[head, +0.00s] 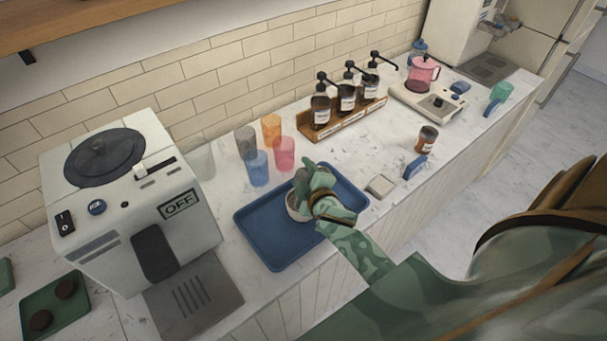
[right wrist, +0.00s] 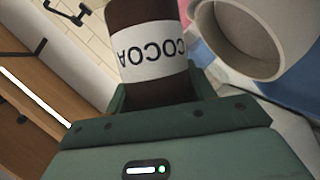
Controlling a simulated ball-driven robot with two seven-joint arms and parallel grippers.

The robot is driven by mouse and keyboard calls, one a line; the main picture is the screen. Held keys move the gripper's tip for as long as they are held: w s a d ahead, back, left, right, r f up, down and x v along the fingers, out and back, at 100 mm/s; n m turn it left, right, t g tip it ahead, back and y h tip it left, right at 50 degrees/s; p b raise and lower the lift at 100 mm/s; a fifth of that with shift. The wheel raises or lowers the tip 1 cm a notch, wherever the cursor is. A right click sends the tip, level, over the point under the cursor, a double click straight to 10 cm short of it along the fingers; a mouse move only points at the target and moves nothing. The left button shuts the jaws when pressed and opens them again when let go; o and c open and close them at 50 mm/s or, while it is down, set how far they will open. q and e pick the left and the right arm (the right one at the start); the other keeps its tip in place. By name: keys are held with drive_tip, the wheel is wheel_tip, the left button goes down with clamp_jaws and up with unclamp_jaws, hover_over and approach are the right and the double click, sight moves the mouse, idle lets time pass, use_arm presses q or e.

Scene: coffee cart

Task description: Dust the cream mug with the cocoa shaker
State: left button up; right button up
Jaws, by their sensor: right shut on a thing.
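The cream mug (head: 296,206) stands on the blue tray (head: 262,251), partly hidden behind my right gripper (head: 316,180). In the right wrist view the mug (right wrist: 236,45) is at the upper right, its open mouth showing. My right gripper is shut on the brown cocoa shaker (right wrist: 150,60), whose white COCOA label appears upside down in that view. The shaker is close beside the mug in the picture. Its exact tilt and its top end are hidden, and I see no powder. My left gripper is not in view.
Coloured cups (head: 284,153) stand behind the tray. A coffee machine (head: 130,200) is at left. Pump bottles (head: 346,97) stand in a wooden rack. A small jar (head: 427,139) and a pale square block (head: 380,186) are right of the tray. A shelf (head: 60,25) hangs above.

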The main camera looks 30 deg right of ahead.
drive_tip(key=shift+a+r+m+y+p, duration=0.1)
drive_tip(key=shift+r+m+y+p, duration=0.4)
drive_tip(key=shift+p, duration=1.2)
